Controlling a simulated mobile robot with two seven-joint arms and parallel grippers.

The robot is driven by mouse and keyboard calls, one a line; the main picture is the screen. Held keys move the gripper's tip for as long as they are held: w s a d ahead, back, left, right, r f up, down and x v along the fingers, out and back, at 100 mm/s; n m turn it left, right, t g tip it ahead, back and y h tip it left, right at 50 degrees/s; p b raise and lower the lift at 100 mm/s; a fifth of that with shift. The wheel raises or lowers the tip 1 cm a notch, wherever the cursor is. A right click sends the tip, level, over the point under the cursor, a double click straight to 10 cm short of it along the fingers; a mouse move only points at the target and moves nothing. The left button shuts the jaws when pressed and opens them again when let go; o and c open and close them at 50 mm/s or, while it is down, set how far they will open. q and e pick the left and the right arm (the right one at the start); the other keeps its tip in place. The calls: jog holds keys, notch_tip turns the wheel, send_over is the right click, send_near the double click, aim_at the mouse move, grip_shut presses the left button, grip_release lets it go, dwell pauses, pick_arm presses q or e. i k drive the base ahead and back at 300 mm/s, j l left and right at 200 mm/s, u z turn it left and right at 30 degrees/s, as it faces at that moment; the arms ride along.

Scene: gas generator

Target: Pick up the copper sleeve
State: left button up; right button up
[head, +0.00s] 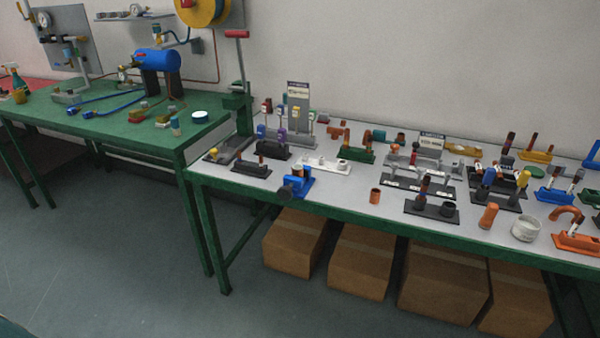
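A short copper-coloured cylinder (375,196), which looks like a copper sleeve, stands upright near the front edge of the grey-topped bench (340,192). A taller copper-coloured cylinder (488,215) stands slightly tilted farther right, beside a white ring-shaped pot (526,229). I cannot tell for certain which of the two is the sleeve. Nothing touches the short cylinder. Neither of my grippers is in view.
A black stand with posts (432,207) is right of the short cylinder. A blue clamp (297,184) sits left at the edge. An orange holder (577,241) is far right. Cardboard boxes (360,262) fill the space below; the floor in front is clear.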

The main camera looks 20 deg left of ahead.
aim_at(297, 173)
jog(key=i+j, duration=0.2)
jog(key=i+j+z, duration=0.1)
jog(key=j, duration=0.35)
jog(key=i+j, duration=0.25)
jog(key=i+j+z, duration=0.1)
jog(key=j, duration=0.3)
jog(key=i+j, duration=0.3)
jog(key=z, duration=1)
jog(key=j, duration=0.1)
